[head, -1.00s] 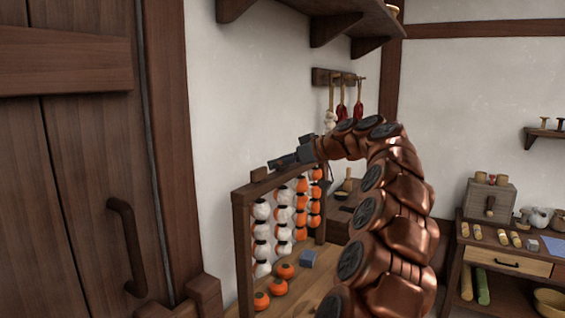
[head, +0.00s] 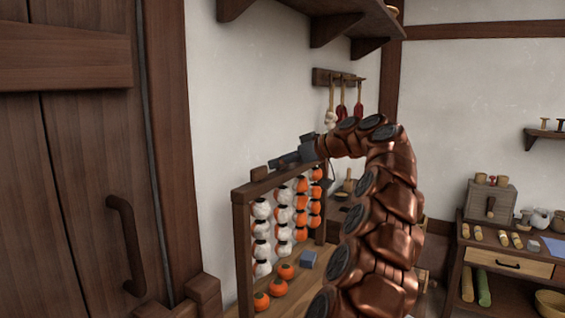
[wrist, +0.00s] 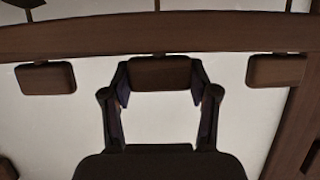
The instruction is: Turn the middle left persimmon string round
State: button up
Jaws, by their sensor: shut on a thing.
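A dark wooden rack (head: 243,250) carries several hanging persimmon strings. The far left string (head: 262,228) shows pale, whitish fruit. The middle left persimmon string (head: 284,217) also shows mostly whitish faces, with a little orange. The strings to its right (head: 301,215) show mostly orange. My gripper (head: 285,160) is at the top beam of the rack. In the wrist view, its two fingers stand either side of a brown wooden block (wrist: 160,73) at the beam and are shut on it. This block appears to be the top piece of the middle left string; the fruit below is hidden in that view.
Loose orange persimmons (head: 277,287) and a blue-grey block (head: 308,260) lie on the board in front of the rack. Similar wooden blocks flank the held one on the left (wrist: 46,78) and right (wrist: 277,71). A wooden door (head: 75,160) stands left.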

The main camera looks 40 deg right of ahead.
jog(key=o, duration=1.2)
jog(key=shift+c, duration=0.2)
jog(key=v, duration=1.2)
jog(key=shift+s+f, duration=0.1)
